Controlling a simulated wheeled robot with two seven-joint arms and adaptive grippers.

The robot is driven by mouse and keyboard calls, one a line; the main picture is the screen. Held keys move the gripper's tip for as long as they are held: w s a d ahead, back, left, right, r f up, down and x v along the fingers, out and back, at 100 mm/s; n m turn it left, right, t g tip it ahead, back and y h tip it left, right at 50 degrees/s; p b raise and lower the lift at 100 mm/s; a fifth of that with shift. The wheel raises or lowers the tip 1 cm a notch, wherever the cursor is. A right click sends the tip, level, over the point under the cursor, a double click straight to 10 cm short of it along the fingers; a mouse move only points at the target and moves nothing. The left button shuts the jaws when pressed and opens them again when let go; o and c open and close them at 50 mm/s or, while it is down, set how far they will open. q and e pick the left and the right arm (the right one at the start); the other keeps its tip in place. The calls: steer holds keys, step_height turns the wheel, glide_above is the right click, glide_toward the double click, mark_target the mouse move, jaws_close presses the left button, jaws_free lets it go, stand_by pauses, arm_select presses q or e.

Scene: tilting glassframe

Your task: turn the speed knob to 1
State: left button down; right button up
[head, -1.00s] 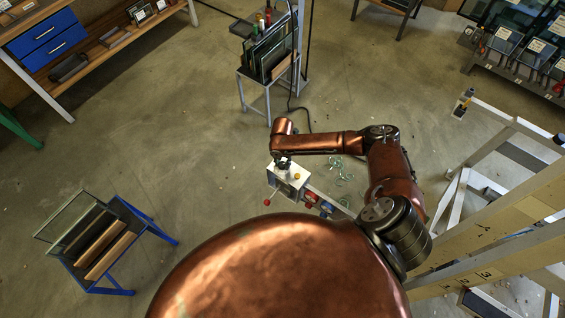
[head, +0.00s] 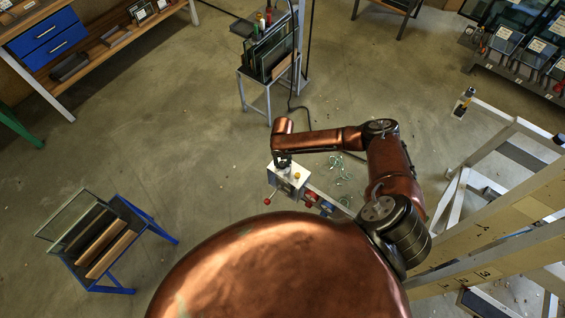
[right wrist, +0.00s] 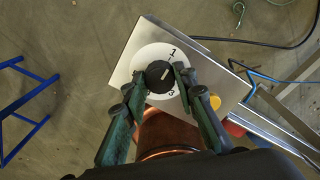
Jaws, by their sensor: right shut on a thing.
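The speed knob (right wrist: 160,77) is a round black knob on a white dial (right wrist: 153,54) on a grey metal box (right wrist: 124,69). The dial shows a 1 at the top and a 3 at the lower right. The knob's pale mark points to the upper right, between them. My right gripper (right wrist: 160,79) is shut on the knob, one finger on each side; the right finger hides part of the dial. In the head view my right gripper (head: 283,162) is over the control box (head: 294,186), and the knob is hidden. My left gripper is not in view.
A yellow button (right wrist: 215,101) is on the box beside the right finger. A red-ball lever (head: 267,201) sticks out from the box. A blue glass rack (head: 115,240) stands at the left, a glass stand (head: 268,75) behind. The floor between is mostly clear.

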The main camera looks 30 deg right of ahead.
mark_target(282, 164)
stand_by(0.4)
steer(key=o, duration=1.2)
steer(key=shift+c, duration=0.2)
step_height(282, 164, up, 12)
